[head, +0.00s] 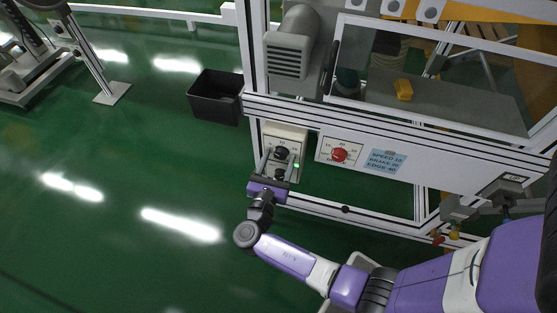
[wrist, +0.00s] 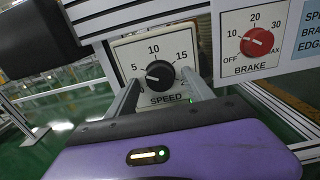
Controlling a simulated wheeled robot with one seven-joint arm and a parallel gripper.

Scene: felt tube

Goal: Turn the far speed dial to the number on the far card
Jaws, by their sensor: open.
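The speed dial (head: 281,152) is a black knob on a pale plate, low on the machine frame. In the wrist view the knob (wrist: 160,74) has its white mark pointing left, near the 5. My gripper (head: 276,163) is open in front of this plate. In the wrist view its two fingers stand on either side of the knob with gaps; whether the tips reach as deep as the knob I cannot tell. The blue card (head: 384,161) seems to read SPEED 10, with BRAKE and EDGE lines below; only its left edge shows in the wrist view (wrist: 311,35).
A red brake dial (head: 339,154) sits on a white plate right of the speed dial. A grey motor housing (head: 293,45) is above. A green light shows beside the speed knob.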

